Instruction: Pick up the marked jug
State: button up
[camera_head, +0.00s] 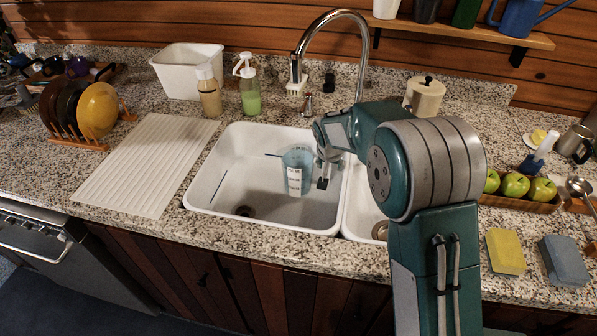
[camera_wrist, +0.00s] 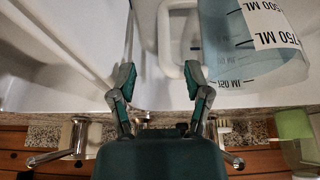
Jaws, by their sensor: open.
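The marked jug (camera_head: 297,172) is a clear bluish measuring jug with white volume labels. It stands in the left basin of the white sink (camera_head: 226,160). My gripper (camera_head: 326,172) is over that basin, close to the right of the jug, with its fingers pointing down. In the wrist view, my gripper (camera_wrist: 160,80) has its two fingers apart with nothing held. The jug (camera_wrist: 262,45) fills the upper right there, beside the right finger. A pale loop (camera_wrist: 163,35), seemingly the jug's handle, shows between and beyond the fingertips. Whether the fingers touch it cannot be told.
The tall faucet (camera_head: 361,60) arches behind my gripper, and the sink divider (camera_head: 350,205) is just right. A drainboard (camera_head: 150,160) and plate rack (camera_head: 78,142) lie left. Soap bottles (camera_head: 249,90) stand behind; apples (camera_head: 515,185) and sponges (camera_head: 505,250) lie right.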

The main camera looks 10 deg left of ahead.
aim_at(328, 174)
jog(key=x, duration=0.7)
jog(key=shift+w+a+f, duration=0.15)
jog(key=shift+w+a, duration=0.15)
grip_shut()
